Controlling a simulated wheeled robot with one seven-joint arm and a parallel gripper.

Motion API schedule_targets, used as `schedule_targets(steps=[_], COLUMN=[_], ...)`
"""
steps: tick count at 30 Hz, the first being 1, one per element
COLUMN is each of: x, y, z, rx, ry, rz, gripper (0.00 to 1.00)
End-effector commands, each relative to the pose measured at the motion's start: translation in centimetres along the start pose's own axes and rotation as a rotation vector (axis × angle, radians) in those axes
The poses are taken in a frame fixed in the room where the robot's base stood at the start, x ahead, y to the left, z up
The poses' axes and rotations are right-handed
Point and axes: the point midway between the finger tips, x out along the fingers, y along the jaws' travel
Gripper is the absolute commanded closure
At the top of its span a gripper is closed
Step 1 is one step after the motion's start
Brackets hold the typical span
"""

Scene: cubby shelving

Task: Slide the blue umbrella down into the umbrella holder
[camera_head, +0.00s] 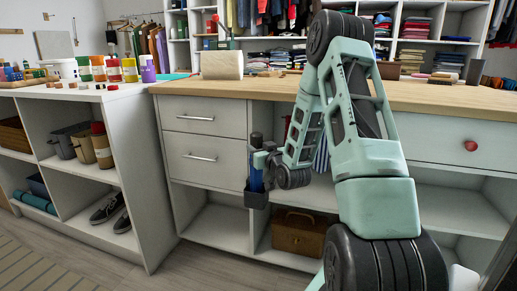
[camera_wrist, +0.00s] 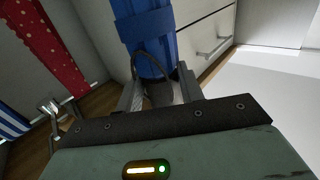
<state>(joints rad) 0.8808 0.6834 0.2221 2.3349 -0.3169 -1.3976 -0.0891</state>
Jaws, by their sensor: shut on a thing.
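The blue umbrella (camera_head: 256,178) is upright in front of the cabinet, left of my arm in the head view. My gripper (camera_head: 261,158) is shut on it near its dark handle, which rises above the fingers. In the wrist view the fingers (camera_wrist: 159,92) close around the dark handle end, and the blue umbrella (camera_wrist: 155,32) with its strap runs away from them. A small dark box, apparently the umbrella holder (camera_head: 256,200), sits at the umbrella's lower end. The lower tip is hidden, and I cannot tell how deep it sits.
Drawers (camera_head: 203,138) stand close behind and left of the umbrella. A red polka-dot cloth-like thing (camera_wrist: 55,45) and a blue-striped thing (camera_wrist: 12,122) are at the wrist view's left. A brown case (camera_head: 299,236) stands on the low shelf. The wooden counter (camera_head: 440,96) lies above.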

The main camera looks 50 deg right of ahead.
Motion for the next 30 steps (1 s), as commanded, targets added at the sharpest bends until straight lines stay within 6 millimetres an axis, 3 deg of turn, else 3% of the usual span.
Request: schedule_targets(steps=[12,13,15,25,30], x=[0.0,0.0,0.0,-0.2,-2.1], y=[0.0,0.0,0.0,0.0,0.1], z=[0.3,0.3,0.3,0.5,0.4], rx=[0.0,-0.001,-0.001,0.0,-0.001], ry=[0.002,0.002,0.002,-0.001,-0.003], rz=[0.0,0.0,0.0,0.0,0.002], gripper=[0.94,0.57,0.37,0.37,0.37])
